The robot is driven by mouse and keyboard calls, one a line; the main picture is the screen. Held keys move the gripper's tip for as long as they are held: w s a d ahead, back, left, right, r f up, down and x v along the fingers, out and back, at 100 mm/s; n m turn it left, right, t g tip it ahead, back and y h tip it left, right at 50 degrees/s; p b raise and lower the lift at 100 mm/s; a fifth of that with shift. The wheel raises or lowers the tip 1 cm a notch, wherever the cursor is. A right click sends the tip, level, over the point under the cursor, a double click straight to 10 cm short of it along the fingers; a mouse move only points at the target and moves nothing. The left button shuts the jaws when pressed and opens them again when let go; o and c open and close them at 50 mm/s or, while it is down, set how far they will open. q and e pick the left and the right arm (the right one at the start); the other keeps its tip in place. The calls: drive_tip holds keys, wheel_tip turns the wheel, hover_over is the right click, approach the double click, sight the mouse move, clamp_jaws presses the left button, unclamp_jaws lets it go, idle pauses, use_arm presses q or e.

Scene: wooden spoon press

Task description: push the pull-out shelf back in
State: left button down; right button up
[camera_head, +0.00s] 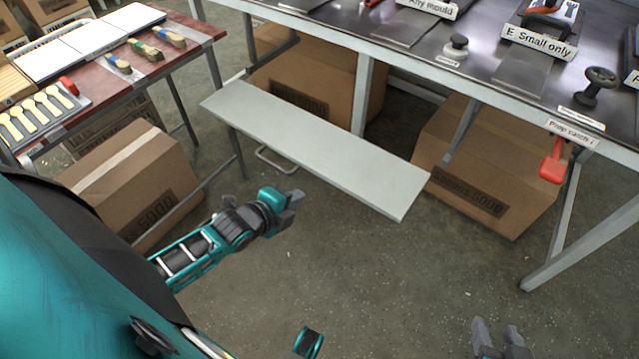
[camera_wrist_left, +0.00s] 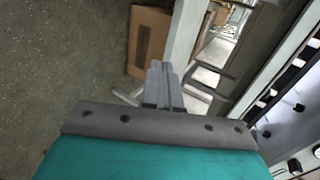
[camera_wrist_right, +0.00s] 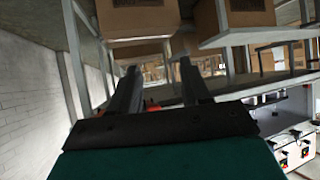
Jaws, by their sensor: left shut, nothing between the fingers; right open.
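The pull-out shelf (camera_head: 318,148) is a long pale grey board. It sticks out from under the front edge of the metal workbench, over the floor. A bent metal handle (camera_head: 275,162) shows below its front edge. My left gripper (camera_head: 296,198) is shut and empty, in front of the shelf and apart from it in the head view. Its closed fingers also show in the left wrist view (camera_wrist_left: 160,82). My right gripper (camera_head: 497,333) is open and empty at the bottom right of the head view, away from the shelf. Its spread fingers show in the right wrist view (camera_wrist_right: 160,85).
The metal workbench (camera_head: 480,75) runs along the back, with labels, knobs and a red-handled lever (camera_head: 553,162) at its edge. Cardboard boxes (camera_head: 490,170) stand beneath it. A red-brown table (camera_head: 185,55) with brushes and wooden spoons is at left, beside another box (camera_head: 135,180). The floor in front is clear.

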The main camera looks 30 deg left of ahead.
sight(325, 178)
use_arm(q)
drive_tip(key=x, duration=0.2)
drive_tip(key=r+b+x, duration=0.1)
drive_tip(key=x, duration=0.2)
drive_tip(key=w+b+x, duration=0.1)
drive_tip(key=x, duration=0.2)
drive_tip(key=shift+w+r, duration=0.2)
drive_tip(key=shift+w, duration=0.1)
use_arm(e)
drive_tip(key=shift+w+a+f, duration=0.3)
drive_tip(key=shift+a+f, duration=0.2)
drive_tip(key=shift+f, duration=0.2)
drive_tip(key=shift+s+f, duration=0.1)
